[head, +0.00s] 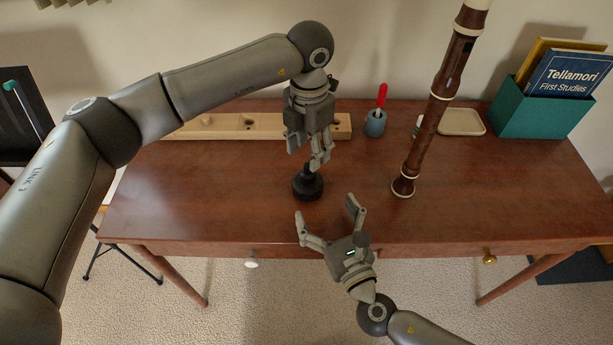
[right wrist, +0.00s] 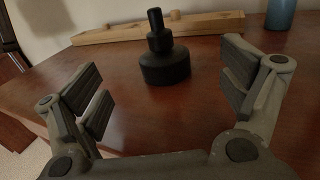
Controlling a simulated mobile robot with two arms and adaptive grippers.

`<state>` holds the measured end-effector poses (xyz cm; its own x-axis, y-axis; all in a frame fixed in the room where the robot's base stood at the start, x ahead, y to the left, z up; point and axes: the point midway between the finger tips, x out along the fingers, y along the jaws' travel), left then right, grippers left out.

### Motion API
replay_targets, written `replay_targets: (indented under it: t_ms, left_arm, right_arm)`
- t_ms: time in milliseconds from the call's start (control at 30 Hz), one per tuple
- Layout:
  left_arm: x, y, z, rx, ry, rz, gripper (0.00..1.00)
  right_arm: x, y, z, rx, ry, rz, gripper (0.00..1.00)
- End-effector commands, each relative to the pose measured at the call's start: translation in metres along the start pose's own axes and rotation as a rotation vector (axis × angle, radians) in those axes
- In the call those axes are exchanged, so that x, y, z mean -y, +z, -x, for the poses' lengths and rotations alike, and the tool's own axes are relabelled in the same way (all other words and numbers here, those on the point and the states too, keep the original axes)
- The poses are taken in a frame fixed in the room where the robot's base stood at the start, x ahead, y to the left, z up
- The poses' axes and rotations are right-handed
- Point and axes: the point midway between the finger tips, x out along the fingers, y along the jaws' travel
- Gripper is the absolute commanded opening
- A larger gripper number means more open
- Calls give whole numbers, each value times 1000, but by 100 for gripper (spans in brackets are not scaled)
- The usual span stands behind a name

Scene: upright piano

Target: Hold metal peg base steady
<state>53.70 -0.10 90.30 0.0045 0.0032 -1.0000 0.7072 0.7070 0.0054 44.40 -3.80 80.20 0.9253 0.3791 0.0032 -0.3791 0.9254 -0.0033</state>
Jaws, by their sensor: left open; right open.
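The peg base (head: 307,186) is a black round base with a narrower stepped peg on top. It stands upright on the brown table. In the right wrist view the peg base (right wrist: 165,62) stands ahead of and between the open fingers, not touching them. My right gripper (head: 328,215) is open and empty at the table's front, just short of the base. It also shows in the right wrist view (right wrist: 165,90). My left gripper (head: 309,160) is open, pointing down just above the base, and partly hides the peg's top in the head view. I cannot tell whether it touches the peg.
A wooden block with holes (head: 225,127) lies at the back left. A blue-grey cup (head: 375,124) with a red-handled tool stands behind. A brown recorder (head: 428,130) stands upright to the right. A beige tray (head: 462,122) and teal book box (head: 540,115) are at the back right. The right front is clear.

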Motion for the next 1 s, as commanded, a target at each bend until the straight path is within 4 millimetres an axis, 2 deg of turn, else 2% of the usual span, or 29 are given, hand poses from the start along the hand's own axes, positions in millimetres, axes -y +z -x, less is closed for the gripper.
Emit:
replay_targets:
  t_ms: [233,500,700,1000]
  left_arm:
    - [0,0,0,0,-1,1,48]
    - [0,0,0,1,-2,0,48]
    - [0,0,0,1,-2,0,48]
    - [0,0,0,1,-2,0,48]
  right_arm:
    - [1,1,-16,3,-2,0,92]
    - [0,1,-65,3,-2,-2,92]
    - [1,1,-94,2,-2,-1,92]
    - [1,0,-109,0,-2,-2,92]
